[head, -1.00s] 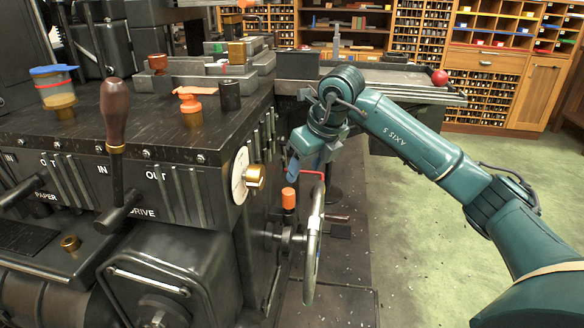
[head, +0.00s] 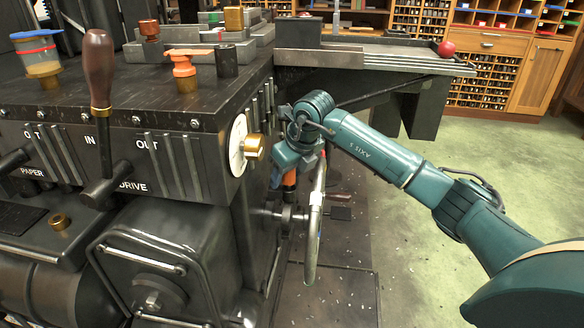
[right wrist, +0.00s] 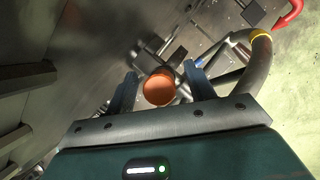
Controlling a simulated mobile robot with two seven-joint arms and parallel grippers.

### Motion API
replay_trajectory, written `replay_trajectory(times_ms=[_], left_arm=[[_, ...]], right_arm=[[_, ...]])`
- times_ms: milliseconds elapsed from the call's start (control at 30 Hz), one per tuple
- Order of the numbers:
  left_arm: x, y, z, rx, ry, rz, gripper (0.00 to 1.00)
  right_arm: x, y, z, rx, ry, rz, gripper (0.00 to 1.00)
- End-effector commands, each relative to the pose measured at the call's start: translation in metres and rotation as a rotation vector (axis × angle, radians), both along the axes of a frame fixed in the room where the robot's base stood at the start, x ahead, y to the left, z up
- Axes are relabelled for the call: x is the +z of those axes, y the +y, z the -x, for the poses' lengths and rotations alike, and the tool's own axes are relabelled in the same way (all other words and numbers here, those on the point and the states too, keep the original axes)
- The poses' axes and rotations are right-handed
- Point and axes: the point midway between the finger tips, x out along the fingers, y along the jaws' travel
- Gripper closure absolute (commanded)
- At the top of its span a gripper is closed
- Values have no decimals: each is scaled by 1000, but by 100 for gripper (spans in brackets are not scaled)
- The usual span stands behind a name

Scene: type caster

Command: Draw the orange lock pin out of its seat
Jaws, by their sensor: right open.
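The orange lock pin (head: 289,181) stands at the right side of the black casting machine, close by the handwheel (head: 314,232). Its lower part and its seat are hard to make out. My right gripper (head: 284,170) is over it, coming down from above, and hides its top in the head view. In the right wrist view, the round orange end of the pin (right wrist: 159,90) lies between the two open fingers, with small gaps at the sides. The jaws are open and empty. My left gripper is out of view.
The handwheel rim (right wrist: 258,65) passes close beside the right finger. The machine's side wall (right wrist: 75,60) is on the other side. A brass knob with a white dial (head: 253,146) juts out just left of my gripper. Open floor (head: 420,250) lies to the right.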

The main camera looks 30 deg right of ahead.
Motion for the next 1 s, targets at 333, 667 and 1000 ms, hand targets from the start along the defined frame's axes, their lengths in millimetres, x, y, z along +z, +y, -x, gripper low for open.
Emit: replay_trajectory(times_ms=[333, 667, 1000], left_arm=[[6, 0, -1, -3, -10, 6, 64], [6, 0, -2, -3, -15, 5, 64], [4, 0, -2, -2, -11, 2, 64]], right_arm=[[-3, 0, -1, 0, 0, 0, 46], [-3, 0, -1, 0, 0, 0, 73], [-3, 1, -1, 0, 0, 0, 78]])
